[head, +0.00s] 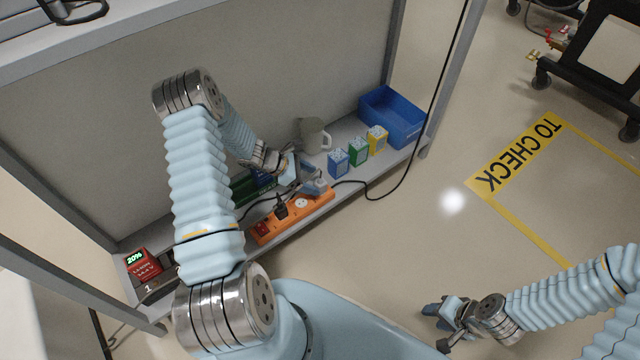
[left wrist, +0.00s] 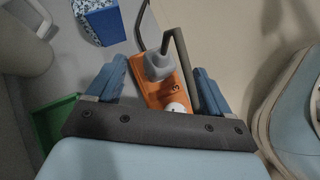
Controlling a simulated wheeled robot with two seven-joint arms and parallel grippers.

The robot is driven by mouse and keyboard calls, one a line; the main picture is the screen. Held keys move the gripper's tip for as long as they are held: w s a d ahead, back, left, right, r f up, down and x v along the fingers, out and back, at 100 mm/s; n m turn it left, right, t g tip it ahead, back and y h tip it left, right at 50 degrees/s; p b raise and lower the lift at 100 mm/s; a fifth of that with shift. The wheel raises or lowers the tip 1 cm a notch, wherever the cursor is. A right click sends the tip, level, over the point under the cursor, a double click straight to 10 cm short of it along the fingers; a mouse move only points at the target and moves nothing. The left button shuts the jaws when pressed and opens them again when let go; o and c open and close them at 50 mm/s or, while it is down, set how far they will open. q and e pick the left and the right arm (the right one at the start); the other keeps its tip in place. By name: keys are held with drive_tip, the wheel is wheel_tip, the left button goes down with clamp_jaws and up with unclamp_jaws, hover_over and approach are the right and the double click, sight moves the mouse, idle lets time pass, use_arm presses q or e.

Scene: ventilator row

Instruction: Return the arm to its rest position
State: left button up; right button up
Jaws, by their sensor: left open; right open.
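My left arm (head: 200,165) reaches over the shelf. Its gripper (head: 308,181) is at the far end of an orange power strip (head: 265,236). In the left wrist view the jaws (left wrist: 160,78) are open, one on each side of a grey plug (left wrist: 158,66) with a cord, which sits on the orange strip (left wrist: 172,90). The fingers look apart from the plug; their height above it is hard to tell. My right gripper (head: 443,318) is open and empty at the lower right, over the floor.
On the shelf stand a black plug (head: 281,208) in the strip, a grey jug (head: 314,137), blue (head: 338,163), green (head: 358,151) and yellow (head: 377,139) boxes, a blue bin (head: 411,126) and a red battery unit (head: 143,266). A black cable hangs at the right. A shelf above limits height.

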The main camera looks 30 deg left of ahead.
use_arm(q)
drive_tip(key=v, duration=1)
drive_tip(key=shift+s+a+r+p, duration=0.2)
drive_tip(key=shift+r+p, duration=0.1)
drive_tip(key=shift+p, duration=0.15)
